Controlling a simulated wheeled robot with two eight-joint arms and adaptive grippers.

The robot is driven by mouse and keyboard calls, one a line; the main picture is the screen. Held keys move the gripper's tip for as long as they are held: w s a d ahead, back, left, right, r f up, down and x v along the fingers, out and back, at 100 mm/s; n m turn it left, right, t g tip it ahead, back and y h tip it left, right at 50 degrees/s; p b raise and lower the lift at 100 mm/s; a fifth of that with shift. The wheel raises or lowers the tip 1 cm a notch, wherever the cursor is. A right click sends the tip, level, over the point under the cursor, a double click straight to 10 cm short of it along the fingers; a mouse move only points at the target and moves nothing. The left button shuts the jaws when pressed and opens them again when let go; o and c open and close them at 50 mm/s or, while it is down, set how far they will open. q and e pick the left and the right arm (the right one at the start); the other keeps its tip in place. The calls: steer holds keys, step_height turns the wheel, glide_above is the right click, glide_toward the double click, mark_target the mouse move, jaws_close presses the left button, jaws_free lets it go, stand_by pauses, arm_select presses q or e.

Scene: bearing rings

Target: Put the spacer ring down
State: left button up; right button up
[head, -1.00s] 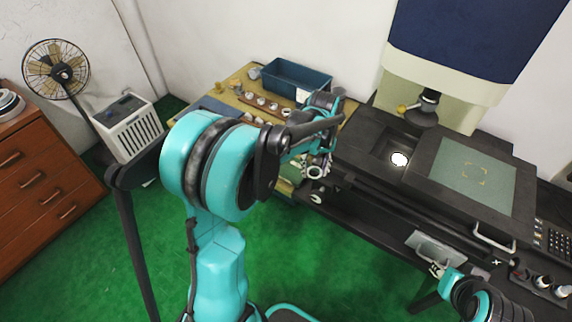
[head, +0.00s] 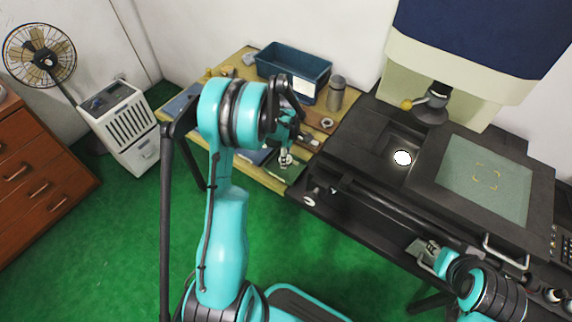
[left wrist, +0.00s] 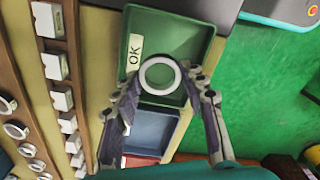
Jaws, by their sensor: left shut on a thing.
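The spacer ring (left wrist: 146,88) is a pale, thin-walled ring, gripped between the fingertips of my left gripper (left wrist: 163,84) in the left wrist view. My left gripper also shows in the head view (head: 286,160), low over the near edge of the wooden table. Behind the ring lies a green tray with a white "OK" label (left wrist: 134,50); the ring overlaps its lower half in the picture. I cannot tell whether the ring touches the tray floor. My right gripper (head: 432,250) is by a metal plate on the dark bench; its fingers are too small to read.
A blue tray (left wrist: 150,130) adjoins the green one, with a red tray beyond.

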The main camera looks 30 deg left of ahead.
arm_select(q)
step_height(320, 180, down, 4)
steer(key=shift+r+b, duration=0.25)
steer(key=shift+b, duration=0.35)
steer(key=shift+f, duration=0.1)
steer(key=o, duration=0.8)
steer(key=shift+f, duration=0.1)
steer(key=shift+c, duration=0.2)
steer(key=o, duration=0.4)
